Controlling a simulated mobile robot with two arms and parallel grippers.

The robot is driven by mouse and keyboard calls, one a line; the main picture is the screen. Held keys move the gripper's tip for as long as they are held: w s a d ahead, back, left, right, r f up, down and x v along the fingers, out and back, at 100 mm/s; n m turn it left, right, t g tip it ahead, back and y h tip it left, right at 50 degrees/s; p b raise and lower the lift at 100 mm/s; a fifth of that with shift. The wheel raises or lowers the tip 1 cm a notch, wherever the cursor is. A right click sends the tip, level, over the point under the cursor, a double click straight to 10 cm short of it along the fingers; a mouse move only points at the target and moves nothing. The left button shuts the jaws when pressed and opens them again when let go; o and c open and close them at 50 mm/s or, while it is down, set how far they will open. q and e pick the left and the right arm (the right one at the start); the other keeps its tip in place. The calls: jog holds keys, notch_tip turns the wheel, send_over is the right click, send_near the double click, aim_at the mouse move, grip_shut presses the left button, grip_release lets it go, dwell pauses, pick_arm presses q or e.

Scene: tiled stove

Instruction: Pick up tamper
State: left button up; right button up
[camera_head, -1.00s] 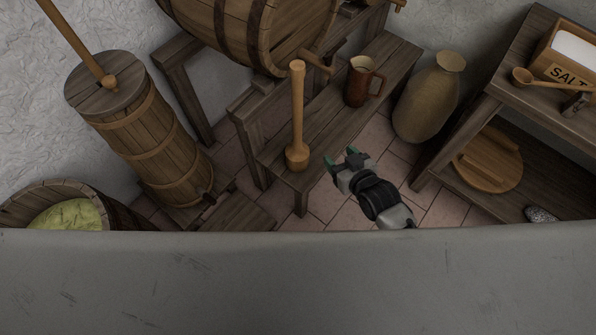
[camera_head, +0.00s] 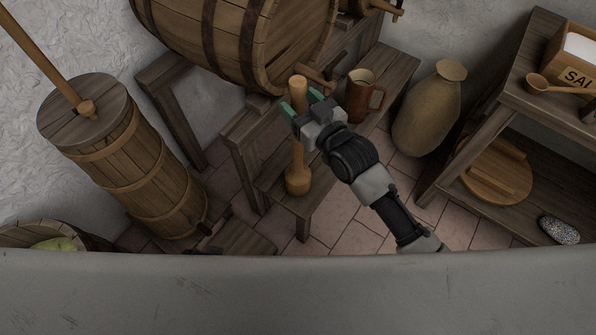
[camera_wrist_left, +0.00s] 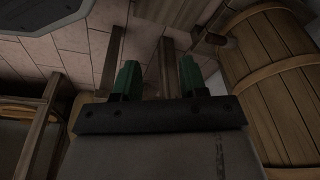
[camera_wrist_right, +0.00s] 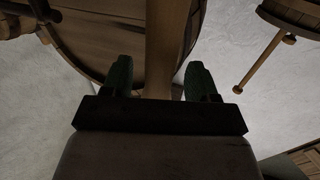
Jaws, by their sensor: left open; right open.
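The wooden tamper (camera_head: 298,180) stands upright on the low bench, its wide head down and its long handle up. My right gripper (camera_head: 301,100) is open at the upper part of the handle, which its wrist partly hides in the head view. In the right wrist view the handle (camera_wrist_right: 160,50) runs between the two green fingertips (camera_wrist_right: 152,78), apart from both. My left gripper (camera_wrist_left: 160,78) is open and empty in the left wrist view, with wooden legs and floor tiles beyond it. It is not in the head view.
The bench (camera_head: 385,90) also bears a brown jug (camera_head: 360,97). A large barrel (camera_head: 235,40) lies just behind the tamper. A churn (camera_head: 125,160) stands left; a clay vase (camera_head: 430,110) and a shelf (camera_head: 530,105) stand right. A grey edge (camera_head: 300,295) crosses the front.

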jog(key=x, duration=0.3)
jog(key=shift+f, duration=0.15)
jog(key=c, duration=1)
jog(key=shift+c, duration=0.2)
jog(key=shift+r, duration=0.25)
